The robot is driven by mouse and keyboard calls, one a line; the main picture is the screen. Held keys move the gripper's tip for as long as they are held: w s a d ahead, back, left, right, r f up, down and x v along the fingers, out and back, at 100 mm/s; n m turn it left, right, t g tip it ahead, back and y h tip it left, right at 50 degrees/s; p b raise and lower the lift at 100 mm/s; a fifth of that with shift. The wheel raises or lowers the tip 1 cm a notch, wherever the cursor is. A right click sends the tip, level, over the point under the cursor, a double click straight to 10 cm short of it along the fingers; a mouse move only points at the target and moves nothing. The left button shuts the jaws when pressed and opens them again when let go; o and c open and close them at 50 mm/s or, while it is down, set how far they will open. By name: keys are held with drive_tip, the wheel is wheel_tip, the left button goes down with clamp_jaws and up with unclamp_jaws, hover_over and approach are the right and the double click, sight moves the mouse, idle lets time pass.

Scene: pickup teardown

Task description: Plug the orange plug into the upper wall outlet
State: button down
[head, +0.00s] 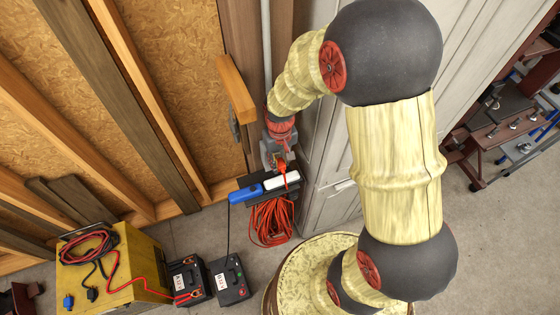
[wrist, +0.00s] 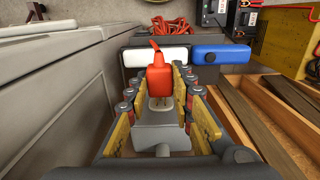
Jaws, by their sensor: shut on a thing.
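The orange plug (wrist: 159,82) sits between the yellow-padded fingers of my gripper (wrist: 161,88) in the wrist view. Its short cord stub points away from the palm, and its metal prongs show on the near side. In the head view my gripper (head: 279,157) hangs at the end of the arm, just above the dark ledge, with the orange plug (head: 283,165) at its tip. My gripper is shut on the plug. I cannot make out the upper wall outlet; the arm may hide it.
A dark ledge (head: 240,196) carries a blue block (head: 247,193) and a white block (head: 282,181). A coiled orange cord (head: 270,222) hangs below. A pale cabinet (head: 330,170) stands close right, wooden studs (head: 150,100) left. A wood block (head: 234,90) juts out nearby.

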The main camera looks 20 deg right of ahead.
sight(279, 160)
drive_tip(key=shift+w, duration=0.75)
idle(0.3)
drive_tip(key=c, duration=1.5)
unclamp_jaws()
drive_tip(key=shift+w, duration=0.1)
drive_tip(key=shift+c, duration=0.2)
drive_tip(key=shift+o, duration=0.4)
wheel_tip(279, 160, up, 12)
drive_tip(key=s+r+t+b, duration=0.2)
drive_tip(key=s+b, duration=0.4)
drive_tip(key=s, duration=0.2)
drive_tip(key=s+r+t+b, duration=0.2)
drive_tip(key=s+t+b, duration=0.1)
drive_tip(key=s+b, duration=0.4)
drive_tip(key=shift+s+t, duration=0.3)
drive_tip(key=shift+s, duration=0.6)
